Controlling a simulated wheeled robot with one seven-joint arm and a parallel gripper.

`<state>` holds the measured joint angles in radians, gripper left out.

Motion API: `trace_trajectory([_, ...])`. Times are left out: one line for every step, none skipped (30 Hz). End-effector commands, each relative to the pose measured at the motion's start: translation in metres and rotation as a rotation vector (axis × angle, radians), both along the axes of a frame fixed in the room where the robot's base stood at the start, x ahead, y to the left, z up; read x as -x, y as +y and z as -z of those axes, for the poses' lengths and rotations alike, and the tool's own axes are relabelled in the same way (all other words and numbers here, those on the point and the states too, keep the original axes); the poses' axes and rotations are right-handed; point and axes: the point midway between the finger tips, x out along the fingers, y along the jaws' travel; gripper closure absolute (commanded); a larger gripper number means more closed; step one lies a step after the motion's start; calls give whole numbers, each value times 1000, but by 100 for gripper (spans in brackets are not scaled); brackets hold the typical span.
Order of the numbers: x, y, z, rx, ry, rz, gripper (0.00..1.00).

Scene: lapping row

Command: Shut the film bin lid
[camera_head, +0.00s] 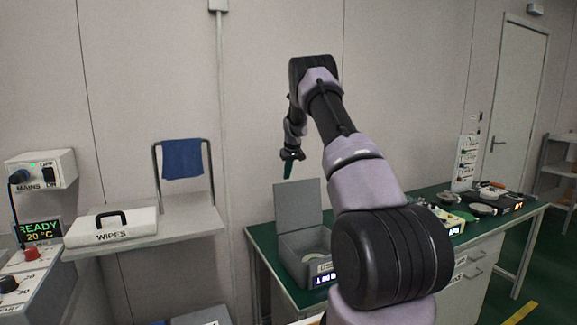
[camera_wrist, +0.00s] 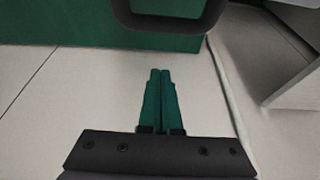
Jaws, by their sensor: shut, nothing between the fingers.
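The film bin (camera_head: 305,265) is a grey box on the green bench, left of my arm. Its lid (camera_head: 298,203) stands open, upright at the back of the box. Part of the bin's front and right side is hidden by my arm. My gripper (camera_head: 288,168) is in the air above the lid, pointing down, apart from it. In the wrist view my gripper's green fingers (camera_wrist: 160,80) are together with nothing between them. The bin and lid cannot be clearly made out in the wrist view.
The green bench (camera_head: 265,238) carries several small items (camera_head: 485,205) at its right. A shelf (camera_head: 150,238) at the left holds a WIPES box (camera_head: 112,230) with a black handle. A blue cloth (camera_head: 183,160) hangs on a rail above it.

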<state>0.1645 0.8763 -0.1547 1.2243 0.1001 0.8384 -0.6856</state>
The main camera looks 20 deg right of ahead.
Motion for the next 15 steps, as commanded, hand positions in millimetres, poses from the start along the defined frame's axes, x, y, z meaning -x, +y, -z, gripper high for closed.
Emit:
trace_trajectory([-3,0,11,-1,3,1,100])
trace_trajectory([0,0,9,-2,0,2,100])
trace_trajectory([7,0,7,0,0,1,100])
trace_trajectory([11,0,7,0,0,1,100])
trace_trajectory([15,0,7,-1,0,1,100])
trace_trajectory([20,0,7,-1,0,1,100])
trace_trajectory([23,0,7,-1,-1,1,100])
trace_trajectory([26,0,7,-1,0,1,100])
trace_trajectory([29,0,8,0,0,0,100])
trace_trajectory([31,0,8,0,0,0,100])
trace_trajectory([33,0,8,0,0,0,100])
trace_trajectory([35,0,8,-1,0,1,100])
trace_trajectory([36,0,8,-1,-1,1,100])
trace_trajectory([37,0,8,-1,-1,1,100])
trace_trajectory([37,0,8,-1,-1,1,100])
